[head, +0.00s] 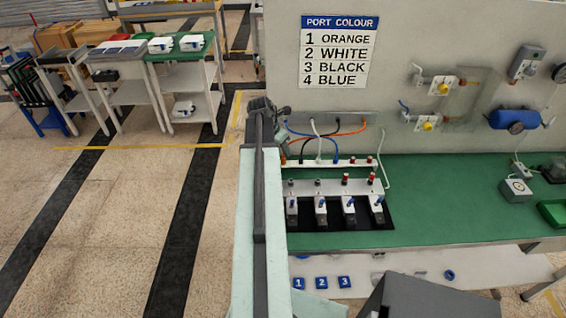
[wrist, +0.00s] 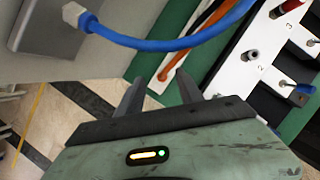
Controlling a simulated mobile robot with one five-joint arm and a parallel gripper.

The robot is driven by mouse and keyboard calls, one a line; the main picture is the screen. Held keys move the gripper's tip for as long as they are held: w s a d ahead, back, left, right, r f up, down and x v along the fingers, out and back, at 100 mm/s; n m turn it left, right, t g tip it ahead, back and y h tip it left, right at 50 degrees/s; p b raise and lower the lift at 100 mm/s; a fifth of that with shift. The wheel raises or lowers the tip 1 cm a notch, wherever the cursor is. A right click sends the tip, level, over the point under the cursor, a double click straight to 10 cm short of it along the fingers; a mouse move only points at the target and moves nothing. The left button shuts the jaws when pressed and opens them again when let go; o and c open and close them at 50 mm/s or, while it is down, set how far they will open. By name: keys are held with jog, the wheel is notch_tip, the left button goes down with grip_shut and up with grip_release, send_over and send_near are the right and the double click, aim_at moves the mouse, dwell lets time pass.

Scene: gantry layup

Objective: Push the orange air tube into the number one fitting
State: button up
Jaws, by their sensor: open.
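The orange air tube (head: 350,131) curves out from the grey box at the back wall, among blue, white and black tubes. In the wrist view the orange tube (wrist: 182,57) runs beyond and between my fingertips, apart from them. My gripper (wrist: 162,92) is open and empty. In the head view my gripper (head: 270,104) is at the far end of my arm, left of the tubes, its fingers unclear. A white fitting strip (wrist: 235,60) shows numbers 2 and 3; no number 1 can be read there. The strip (head: 325,164) also shows in the head view, its numbers too small.
A blue tube (wrist: 165,42) arcs across the wrist view above my fingers. A row of valves (head: 335,207) stands on the green bench (head: 450,200). The wall sign (head: 339,50) lists 1 orange, 2 white, 3 black, 4 blue. The bench right of the valves is largely clear.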

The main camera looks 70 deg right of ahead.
aim_at(284, 158)
jog(key=f+b, duration=0.5)
jog(key=shift+d, duration=0.4)
jog(key=shift+s+d+f, duration=0.1)
jog(key=shift+d+f, duration=0.05)
jog(key=shift+r, duration=0.2)
grip_shut()
jog(key=shift+r, duration=0.15)
